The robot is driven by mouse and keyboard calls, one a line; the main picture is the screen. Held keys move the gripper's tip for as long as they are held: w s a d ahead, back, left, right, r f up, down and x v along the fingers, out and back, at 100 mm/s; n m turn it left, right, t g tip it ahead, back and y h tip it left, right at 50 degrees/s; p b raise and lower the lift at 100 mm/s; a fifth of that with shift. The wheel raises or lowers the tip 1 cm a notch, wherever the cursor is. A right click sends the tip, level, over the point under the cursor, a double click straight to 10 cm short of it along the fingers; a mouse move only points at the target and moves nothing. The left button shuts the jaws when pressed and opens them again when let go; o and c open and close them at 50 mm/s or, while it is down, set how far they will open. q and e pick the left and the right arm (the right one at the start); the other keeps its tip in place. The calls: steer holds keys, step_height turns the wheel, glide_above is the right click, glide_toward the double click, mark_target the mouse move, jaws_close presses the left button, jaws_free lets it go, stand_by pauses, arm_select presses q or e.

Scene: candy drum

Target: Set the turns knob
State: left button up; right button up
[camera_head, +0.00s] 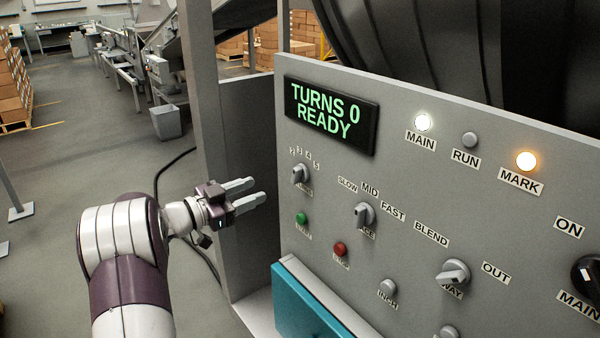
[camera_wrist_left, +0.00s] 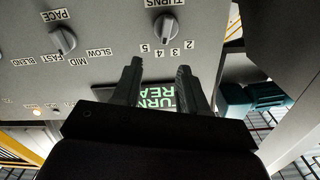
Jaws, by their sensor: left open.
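The turns knob (camera_head: 300,174) is a small grey knob at the left of the panel, with numbers 2 to 5 printed around its top. It also shows in the left wrist view (camera_wrist_left: 166,27), upside down beside its TURNS label. The display (camera_head: 331,115) above it reads "TURNS 0 READY". My left gripper (camera_head: 246,192) is open and empty, left of the knob and apart from it, its fingers pointing right. In the left wrist view my gripper's two fingers (camera_wrist_left: 158,85) stand spread below the knob, partly covering the display (camera_wrist_left: 160,97). My right gripper is not in view.
The grey panel (camera_head: 440,140) also carries the pace knob (camera_head: 364,214), a green button (camera_head: 301,218), a red button (camera_head: 340,249) and the way knob (camera_head: 453,272). The MAIN and MARK lamps are lit. A teal bin (camera_head: 305,308) sits below. Open floor lies left.

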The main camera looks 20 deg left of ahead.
arm_select(q)
steer(key=p, duration=0.1)
glide_toward(293, 175)
steer(key=x, duration=0.4)
steer(key=shift+w+f, duration=0.1)
steer(key=shift+w, duration=0.25)
steer(key=x, duration=0.2)
steer(key=shift+w+d, duration=0.2)
steer(key=shift+d, duration=0.2)
steer(key=shift+w+d+r+p, duration=0.2)
steer(key=shift+d+r+p, duration=0.05)
steer(key=shift+d+p, duration=0.05)
steer(key=shift+w, duration=0.1)
steer(key=shift+w+f, duration=0.2)
steer(key=shift+w, duration=0.05)
steer(key=shift+s+r, duration=0.1)
jaws_close()
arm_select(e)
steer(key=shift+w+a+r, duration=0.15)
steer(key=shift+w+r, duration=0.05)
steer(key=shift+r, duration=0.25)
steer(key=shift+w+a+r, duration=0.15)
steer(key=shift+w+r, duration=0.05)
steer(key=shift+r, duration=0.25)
